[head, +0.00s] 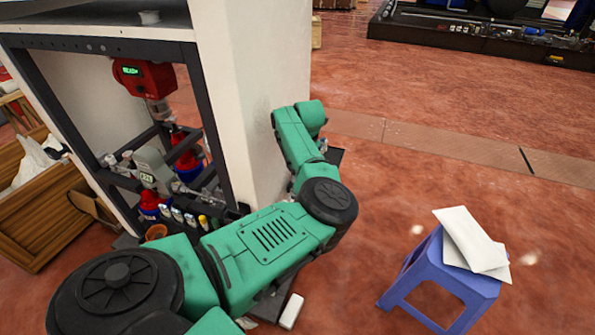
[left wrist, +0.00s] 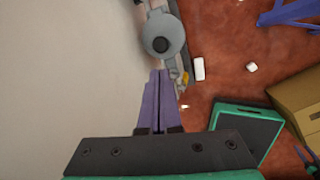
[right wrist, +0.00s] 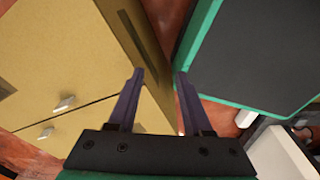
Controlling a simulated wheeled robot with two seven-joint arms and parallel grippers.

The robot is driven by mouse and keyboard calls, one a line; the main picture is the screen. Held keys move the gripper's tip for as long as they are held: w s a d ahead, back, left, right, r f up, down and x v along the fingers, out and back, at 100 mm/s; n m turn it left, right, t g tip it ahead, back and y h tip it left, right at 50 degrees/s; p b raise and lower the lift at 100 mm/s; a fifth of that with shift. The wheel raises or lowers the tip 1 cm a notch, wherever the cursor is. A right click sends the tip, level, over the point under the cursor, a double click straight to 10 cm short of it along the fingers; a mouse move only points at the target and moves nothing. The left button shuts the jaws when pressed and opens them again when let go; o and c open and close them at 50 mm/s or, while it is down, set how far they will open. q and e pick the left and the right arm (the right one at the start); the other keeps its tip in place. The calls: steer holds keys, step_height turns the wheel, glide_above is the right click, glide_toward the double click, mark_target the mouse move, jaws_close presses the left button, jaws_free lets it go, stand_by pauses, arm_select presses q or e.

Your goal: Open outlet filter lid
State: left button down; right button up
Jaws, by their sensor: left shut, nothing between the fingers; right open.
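In the left wrist view, a grey rounded fitting (left wrist: 163,37) with a dark round centre sits on a bar-like assembly beside a pale wall. It may be the outlet filter, but I cannot tell its lid apart. My left gripper (left wrist: 159,72) is shut and empty, with its fingertips just below the fitting in the picture. I cannot tell whether they touch it. In the head view my green left arm hides most of that area, and the fingers are not clearly visible. My right gripper (right wrist: 158,72) is open and empty in the right wrist view, in front of a tan cabinet.
The dispenser frame (head: 196,85) holds a red unit (head: 143,78) and a grey device (head: 154,168). A white column (head: 250,90) stands beside my left arm. A blue stool (head: 437,272) bears white sheets. The tan cabinet (right wrist: 75,60) has small handles. Red floor is open at right.

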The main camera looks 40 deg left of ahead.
arm_select(q)
steer(key=x, duration=0.4)
steer(key=b+x, duration=0.1)
steer(key=x, duration=0.3)
steer(key=shift+s+f, duration=0.15)
steer(key=shift+s, duration=0.05)
steer(key=shift+f, duration=0.2)
arm_select(e)
steer(key=shift+s+d+f, duration=0.15)
steer(key=shift+s+f, duration=0.3)
steer(key=shift+f, duration=0.15)
arm_select(q)
steer(key=shift+d, duration=0.1)
arm_select(e)
steer(key=shift+r, duration=0.1)
